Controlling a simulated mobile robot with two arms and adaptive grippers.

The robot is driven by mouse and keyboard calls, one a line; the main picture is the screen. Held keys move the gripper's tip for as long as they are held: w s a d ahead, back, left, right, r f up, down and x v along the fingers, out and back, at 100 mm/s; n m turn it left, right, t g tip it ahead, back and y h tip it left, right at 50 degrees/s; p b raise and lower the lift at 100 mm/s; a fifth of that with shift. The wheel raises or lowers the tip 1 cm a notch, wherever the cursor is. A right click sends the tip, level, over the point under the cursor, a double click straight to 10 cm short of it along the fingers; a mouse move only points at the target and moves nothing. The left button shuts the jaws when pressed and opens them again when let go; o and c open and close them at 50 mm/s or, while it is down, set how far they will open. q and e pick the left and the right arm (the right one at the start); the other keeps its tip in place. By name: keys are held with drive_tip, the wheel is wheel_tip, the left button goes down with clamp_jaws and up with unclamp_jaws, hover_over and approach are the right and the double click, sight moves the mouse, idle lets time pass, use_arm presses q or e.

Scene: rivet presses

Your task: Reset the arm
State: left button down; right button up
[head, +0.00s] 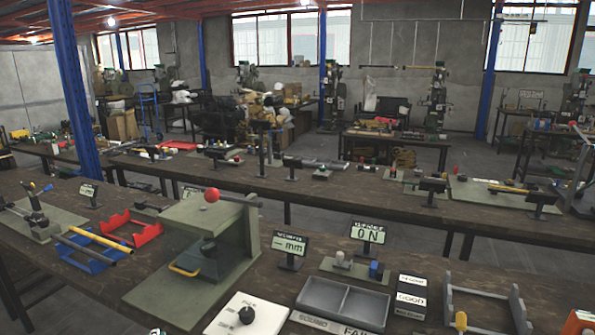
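Neither of my grippers shows clearly in the head view. A green-grey press (222,237) stands on a flat plate on the near bench, left of the middle. It has a dark lever with a red ball knob (212,195) at its top and a yellow handle (184,270) low at its front. A small pale and dark part (157,331) is cut off by the bottom edge; I cannot tell what it is.
The near bench (110,272) holds a blue rack (90,252), a red rack (132,228), two small displays (290,245) (368,233), a grey divided tray (345,302), a white board with a black knob (247,316) and a grey rack (490,305). A second long bench stands behind.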

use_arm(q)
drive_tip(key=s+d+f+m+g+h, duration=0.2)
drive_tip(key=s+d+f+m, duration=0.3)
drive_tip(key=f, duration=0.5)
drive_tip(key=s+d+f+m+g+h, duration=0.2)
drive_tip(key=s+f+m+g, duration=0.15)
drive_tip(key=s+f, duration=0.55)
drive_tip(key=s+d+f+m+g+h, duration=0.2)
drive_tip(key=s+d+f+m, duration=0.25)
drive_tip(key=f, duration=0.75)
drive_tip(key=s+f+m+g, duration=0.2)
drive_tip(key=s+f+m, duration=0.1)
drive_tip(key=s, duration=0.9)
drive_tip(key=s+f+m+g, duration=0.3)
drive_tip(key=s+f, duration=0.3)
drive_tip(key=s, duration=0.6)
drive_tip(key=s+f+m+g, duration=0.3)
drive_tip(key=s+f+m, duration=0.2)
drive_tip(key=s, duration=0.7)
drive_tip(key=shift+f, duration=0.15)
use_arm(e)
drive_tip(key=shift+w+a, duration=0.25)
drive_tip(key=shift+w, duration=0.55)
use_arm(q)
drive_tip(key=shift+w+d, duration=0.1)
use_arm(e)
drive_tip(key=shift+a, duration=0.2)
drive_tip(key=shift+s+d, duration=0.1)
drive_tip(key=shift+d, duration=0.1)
